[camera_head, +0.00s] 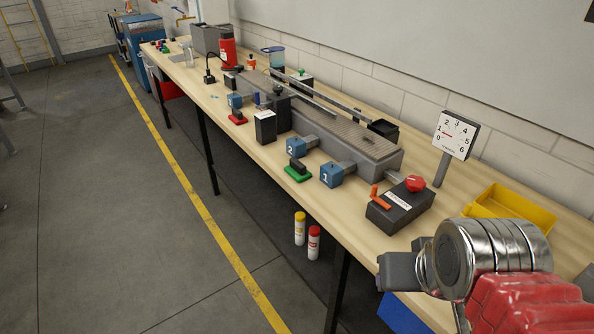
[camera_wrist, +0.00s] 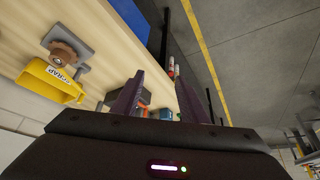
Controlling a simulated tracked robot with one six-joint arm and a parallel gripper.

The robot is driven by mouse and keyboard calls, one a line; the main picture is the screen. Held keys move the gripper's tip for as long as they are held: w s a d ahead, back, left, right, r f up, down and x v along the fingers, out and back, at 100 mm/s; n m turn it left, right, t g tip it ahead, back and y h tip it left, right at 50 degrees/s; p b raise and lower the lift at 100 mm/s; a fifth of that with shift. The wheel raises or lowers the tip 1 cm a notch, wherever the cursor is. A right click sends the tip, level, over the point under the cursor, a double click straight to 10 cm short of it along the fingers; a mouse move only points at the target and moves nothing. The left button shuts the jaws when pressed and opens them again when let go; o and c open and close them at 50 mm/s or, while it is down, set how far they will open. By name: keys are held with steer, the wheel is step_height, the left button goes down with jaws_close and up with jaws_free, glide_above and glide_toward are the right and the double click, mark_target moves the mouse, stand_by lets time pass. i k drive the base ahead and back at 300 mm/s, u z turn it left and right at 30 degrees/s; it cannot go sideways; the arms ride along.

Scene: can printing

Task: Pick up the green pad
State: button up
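The green pad (camera_head: 298,174) lies on the workbench near its front edge in the head view, with a dark block on top of it. It sits left of the blue block marked 1 (camera_head: 331,175). My gripper (camera_wrist: 159,75) shows in the wrist view with its two dark fingers apart and nothing visible between them. In the head view my arm is at the lower right, well away from the green pad.
A similar red pad (camera_head: 238,118) lies further along the bench. A dark control box (camera_head: 399,208) with a red knob, a dial gauge (camera_head: 455,135) and a yellow bin (camera_head: 510,207) stand toward the right. Two bottles (camera_head: 300,228) stand on the floor.

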mark_target(298, 171)
steer(key=u, duration=0.6)
steer(key=k, duration=0.8)
steer(key=u, duration=0.95)
steer(key=k, duration=0.55)
steer(key=u, duration=0.4)
steer(key=i, duration=1.4)
steer(key=z, duration=0.4)
steer(key=i, duration=1.5)
steer(key=z, duration=0.35)
